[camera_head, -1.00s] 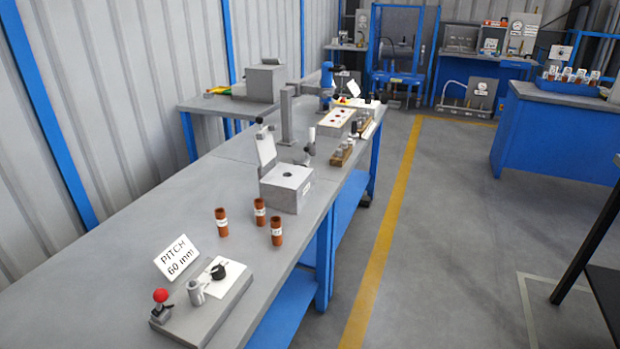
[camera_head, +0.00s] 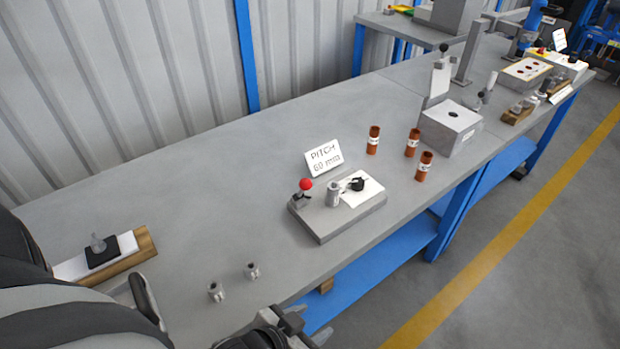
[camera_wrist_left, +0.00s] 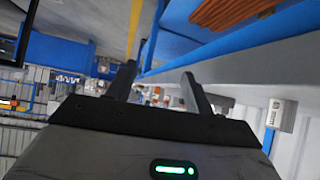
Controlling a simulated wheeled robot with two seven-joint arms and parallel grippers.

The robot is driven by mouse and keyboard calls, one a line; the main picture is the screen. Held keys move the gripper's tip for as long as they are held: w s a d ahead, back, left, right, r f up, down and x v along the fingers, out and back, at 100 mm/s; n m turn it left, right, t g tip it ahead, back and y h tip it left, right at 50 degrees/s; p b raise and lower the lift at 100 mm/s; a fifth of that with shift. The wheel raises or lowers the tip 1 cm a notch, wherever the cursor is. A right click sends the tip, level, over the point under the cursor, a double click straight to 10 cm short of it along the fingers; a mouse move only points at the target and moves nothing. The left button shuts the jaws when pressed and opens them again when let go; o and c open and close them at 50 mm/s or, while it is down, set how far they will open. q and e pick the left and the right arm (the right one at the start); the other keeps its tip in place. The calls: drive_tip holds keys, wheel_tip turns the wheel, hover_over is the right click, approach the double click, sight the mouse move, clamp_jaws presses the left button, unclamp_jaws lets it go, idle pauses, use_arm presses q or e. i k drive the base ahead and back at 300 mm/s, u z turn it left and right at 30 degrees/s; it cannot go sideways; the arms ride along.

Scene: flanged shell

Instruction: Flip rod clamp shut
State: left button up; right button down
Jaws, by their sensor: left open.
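A grey fixture plate (camera_head: 338,213) lies on the bench near the middle of the head view. It carries a small lever clamp with a red ball knob (camera_head: 305,184), a silver cylinder (camera_head: 333,194) and a small black part (camera_head: 357,184) on a white plate. The red knob stands up at the plate's left end; I cannot tell whether this is the rod clamp or how it is set. My left gripper (camera_head: 308,325) is at the bench's front edge, below and apart from the fixture. Its two fingers stand apart and empty in the left wrist view (camera_wrist_left: 160,85).
A "PITCH 60 mm" sign (camera_head: 323,157) stands behind the fixture. Brown tubes (camera_head: 411,143) and a grey block (camera_head: 452,128) stand to its right. Two small silver pieces (camera_head: 216,292) (camera_head: 252,271) stand nearer my arm. A wooden block (camera_head: 143,250) lies at left.

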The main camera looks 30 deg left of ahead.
sight(305, 184)
drive_tip(key=k, duration=1.3)
drive_tip(key=z, duration=0.25)
drive_tip(key=i, duration=0.85)
drive_tip(key=u, duration=0.25)
